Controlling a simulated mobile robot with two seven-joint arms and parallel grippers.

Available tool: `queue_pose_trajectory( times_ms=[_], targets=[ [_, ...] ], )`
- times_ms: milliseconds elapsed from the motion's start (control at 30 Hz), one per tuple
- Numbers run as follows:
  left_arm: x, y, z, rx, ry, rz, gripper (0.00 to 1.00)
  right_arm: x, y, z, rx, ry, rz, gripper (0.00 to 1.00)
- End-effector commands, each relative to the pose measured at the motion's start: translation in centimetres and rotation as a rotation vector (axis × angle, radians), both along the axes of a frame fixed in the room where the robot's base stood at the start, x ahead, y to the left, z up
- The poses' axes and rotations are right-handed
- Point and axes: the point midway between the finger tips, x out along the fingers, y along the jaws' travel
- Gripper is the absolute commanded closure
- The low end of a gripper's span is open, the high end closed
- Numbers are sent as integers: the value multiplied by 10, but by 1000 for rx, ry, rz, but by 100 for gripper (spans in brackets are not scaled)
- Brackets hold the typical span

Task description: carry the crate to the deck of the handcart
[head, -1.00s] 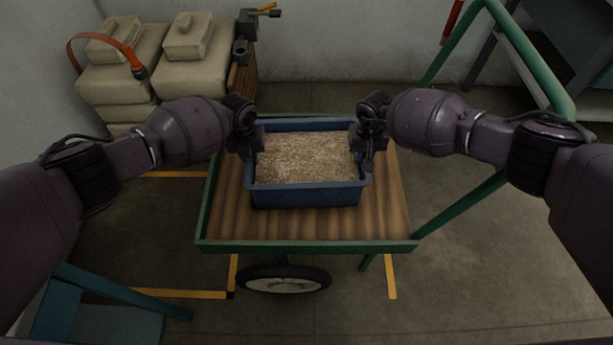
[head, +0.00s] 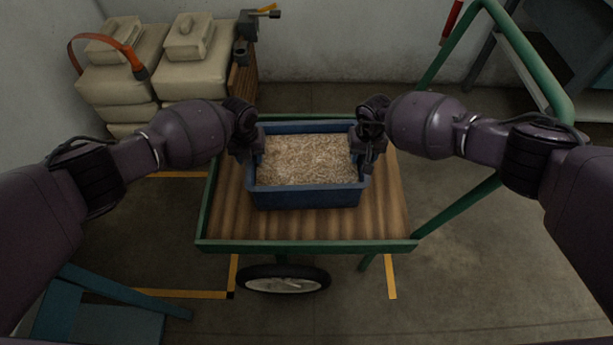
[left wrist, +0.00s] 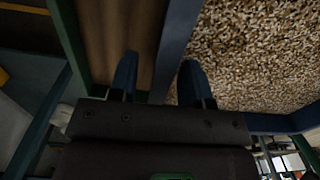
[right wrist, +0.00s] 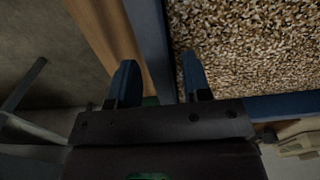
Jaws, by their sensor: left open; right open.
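The blue crate (head: 306,196), filled with pale chips or pellets, sits level on the wooden deck (head: 228,205) of the green-framed handcart (head: 300,246). My left gripper (head: 250,158) is at the crate's left wall. In the left wrist view its open fingers (left wrist: 158,80) stand on either side of the crate wall (left wrist: 176,45). My right gripper (head: 365,158) is at the right wall. In the right wrist view its open fingers (right wrist: 158,80) also stand on either side of the wall (right wrist: 152,40). Whether the fingers touch the wall is unclear.
The cart's green handle (head: 520,60) rises at the right. A teal frame (head: 90,310) stands at the front left. Bare deck shows around the crate.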

Motion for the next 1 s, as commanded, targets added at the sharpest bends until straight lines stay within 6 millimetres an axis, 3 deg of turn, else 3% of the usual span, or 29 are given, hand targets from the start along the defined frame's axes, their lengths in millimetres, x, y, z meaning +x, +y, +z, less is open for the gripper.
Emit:
queue_pose_trajectory(
  times_ms=[267, 700, 1000],
  targets=[
    [1, 0, 24, -1, -2, -1, 55, 0, 1, 0, 1, 0, 1, 55],
    [0, 1, 100, 1, -2, -1, 55, 0, 1, -1, 1, 0, 1, 55],
    [-1, 0, 119, 0, 0, 1, 55, 0, 0, 1, 1, 0, 1, 55]
  ],
)
